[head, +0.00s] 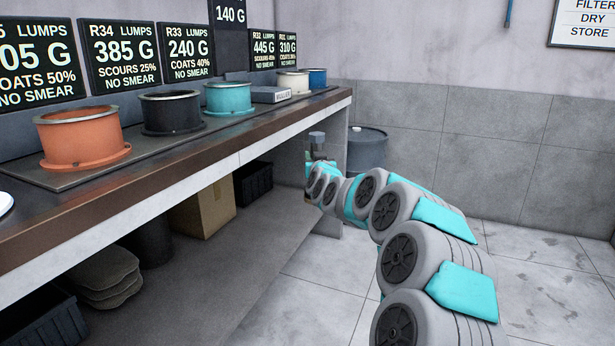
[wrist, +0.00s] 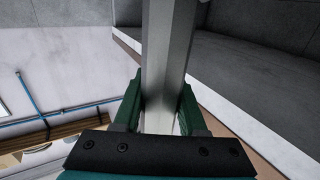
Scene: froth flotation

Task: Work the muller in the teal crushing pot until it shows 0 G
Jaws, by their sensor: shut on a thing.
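The teal crushing pot (head: 229,97) stands upright on the bench, between the dark pot and the muller stand. The sign (head: 190,52) up and left of it reads R33 LUMPS 240 G, COATS 40%, NO SMEAR. My gripper (head: 319,163) is off the bench's front edge, right of and lower than the teal pot, well apart from it. In the wrist view, its green fingers (wrist: 160,112) are shut on a grey metal bar, which looks like the muller (wrist: 168,50). The muller's grey end (head: 317,138) shows above my gripper. Its lower end is hidden.
An orange pot (head: 82,140), a dark pot (head: 171,114), a cream pot (head: 293,82) and a blue pot (head: 317,77) share the bench (head: 190,145). A box labelled MULLER (head: 270,94) sits beside the teal pot. A grey drum (head: 368,150) stands beyond the bench end. Floor at right is clear.

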